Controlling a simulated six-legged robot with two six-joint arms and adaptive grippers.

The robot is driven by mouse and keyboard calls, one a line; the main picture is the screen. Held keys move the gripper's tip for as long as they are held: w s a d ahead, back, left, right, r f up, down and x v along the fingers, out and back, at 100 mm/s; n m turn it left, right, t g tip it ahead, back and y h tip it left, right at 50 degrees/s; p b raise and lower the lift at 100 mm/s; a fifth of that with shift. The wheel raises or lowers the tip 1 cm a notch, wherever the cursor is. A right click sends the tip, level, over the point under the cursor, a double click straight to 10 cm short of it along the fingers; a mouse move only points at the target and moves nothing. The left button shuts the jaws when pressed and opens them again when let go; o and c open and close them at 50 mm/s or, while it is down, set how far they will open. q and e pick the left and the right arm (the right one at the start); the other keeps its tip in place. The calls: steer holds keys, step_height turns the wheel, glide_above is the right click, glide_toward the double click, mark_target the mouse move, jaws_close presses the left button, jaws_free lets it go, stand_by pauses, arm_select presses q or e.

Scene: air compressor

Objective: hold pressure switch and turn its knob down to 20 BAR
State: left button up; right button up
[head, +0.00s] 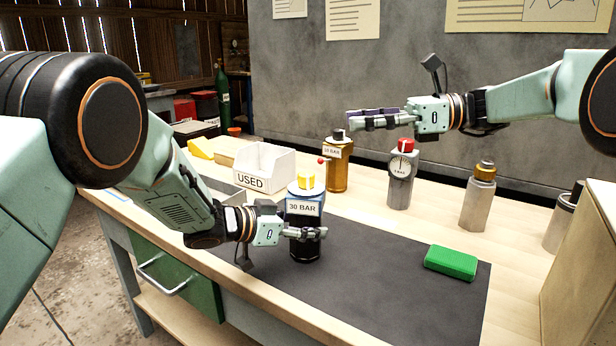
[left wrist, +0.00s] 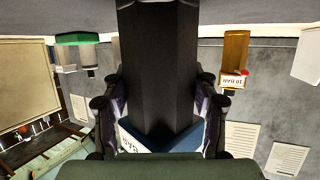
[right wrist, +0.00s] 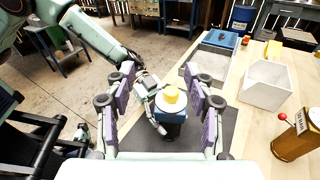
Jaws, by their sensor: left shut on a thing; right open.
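The pressure switch (head: 305,240) stands upright on the dark mat, with a black body, a blue band labelled 30 BAR (head: 304,208), a pale top and a yellow knob (head: 306,182). My left gripper (head: 308,232) is shut around its black body from the left. In the left wrist view the black body (left wrist: 158,60) fills the space between the fingers. My right gripper (head: 372,118) is open and empty, above and behind the switch, apart from it. In the right wrist view the yellow knob (right wrist: 171,95) shows beyond and between the open fingers.
A white USED bin (head: 264,168) stands behind the switch. An amber 10 BAR unit (head: 338,165), a gauge (head: 402,175) and a grey cylinder with a brass top (head: 479,198) line the back. A green block (head: 451,262) lies at the mat's right. The mat's (head: 390,290) front is clear.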

steer(key=m+t+y, duration=0.1)
steer(key=m+t+h, duration=0.3)
steer(key=m+t, duration=0.2)
steer(key=t, duration=0.4)
glide_toward(306, 174)
steer(key=x, duration=1)
steer(key=shift+w+f, duration=0.1)
steer(key=shift+f, duration=0.25)
steer(key=shift+c, duration=0.2)
jaws_close()
steer(key=shift+n+g+y, duration=0.3)
steer(key=shift+n+g, duration=0.3)
